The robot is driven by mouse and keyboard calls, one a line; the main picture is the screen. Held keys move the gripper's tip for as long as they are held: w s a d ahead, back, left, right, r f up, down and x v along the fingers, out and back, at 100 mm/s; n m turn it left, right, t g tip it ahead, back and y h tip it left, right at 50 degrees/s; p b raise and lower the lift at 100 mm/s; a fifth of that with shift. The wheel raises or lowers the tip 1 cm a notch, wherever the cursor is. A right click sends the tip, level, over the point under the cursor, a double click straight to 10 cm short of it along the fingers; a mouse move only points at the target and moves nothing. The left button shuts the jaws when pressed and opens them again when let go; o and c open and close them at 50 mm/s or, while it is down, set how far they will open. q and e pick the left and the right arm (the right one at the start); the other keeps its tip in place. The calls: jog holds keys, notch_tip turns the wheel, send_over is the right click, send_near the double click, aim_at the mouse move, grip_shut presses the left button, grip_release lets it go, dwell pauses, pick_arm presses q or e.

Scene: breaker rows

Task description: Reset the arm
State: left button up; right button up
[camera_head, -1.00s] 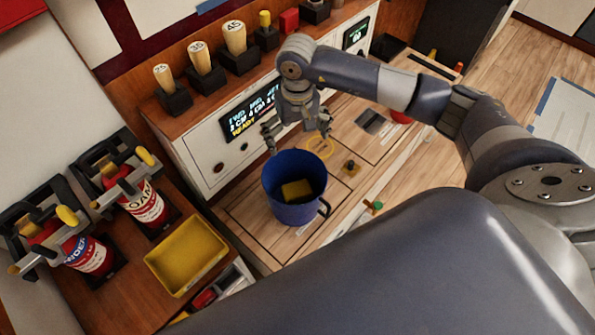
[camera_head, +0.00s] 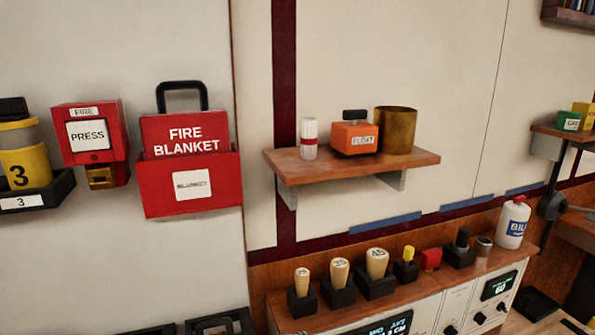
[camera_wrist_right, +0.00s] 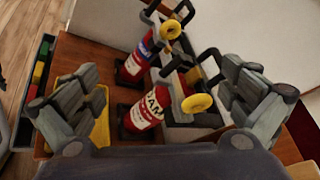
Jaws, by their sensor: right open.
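My right gripper (camera_wrist_right: 162,85) shows in the right wrist view. Its two fingers are wide apart, one at each side of the picture, with nothing held between them. Beyond the fingers stand two red fire extinguishers, one labelled with letters ending in "AM" (camera_wrist_right: 146,110) and one with a blue band (camera_wrist_right: 133,66). Each has a yellow round part near its top. Whether the fingers touch anything cannot be told. Neither of my arms shows in the head view, and my left gripper is in no current view.
A wooden wall shelf (camera_head: 422,160) holds an orange "FLOAT" box (camera_head: 354,137) and a brass cup (camera_head: 396,130). A red fire blanket holder (camera_head: 190,185) hangs left. Below is a counter with wooden-handled tools (camera_head: 340,275) and a white bottle (camera_head: 513,222). A yellow tray (camera_wrist_right: 98,125) lies beside the extinguishers.

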notch_tip(320, 180, up, 9)
jog(key=w+m+t+y, duration=0.2)
jog(key=m+t+y, duration=0.25)
jog(key=m, duration=0.45)
jog(key=w+d+r+m+t+h, duration=0.2)
jog(key=w+d+m+t+h, duration=0.15)
jog(key=m+t, duration=0.4)
jog(key=w+d+r+m+t+h, duration=0.1)
jog(key=w+d+m+t+h, duration=0.25)
jog(key=m, duration=0.75)
jog(key=s+d+f+m+g+h, duration=0.2)
jog(key=s+d+f+m+h, duration=0.1)
jog(key=d+f+m+h, duration=1.45)
jog(key=s+f+m+g+y, duration=0.3)
jog(key=s+f+m+g, duration=0.35)
jog(key=s, duration=0.55)
jog(key=s+f+m+g+y, duration=0.2)
jog(key=s+f+m+g, duration=0.5)
jog(key=s, duration=0.5)
notch_tip(320, 180, down, 26)
jog(key=s, duration=0.2)
jog(key=s+d+f+p, duration=0.1)
jog(key=s+d+f, duration=0.2)
jog(key=s+f, duration=1.1)
jog(key=shift+s+g, duration=0.4)
jog(key=shift+s, duration=0.55)
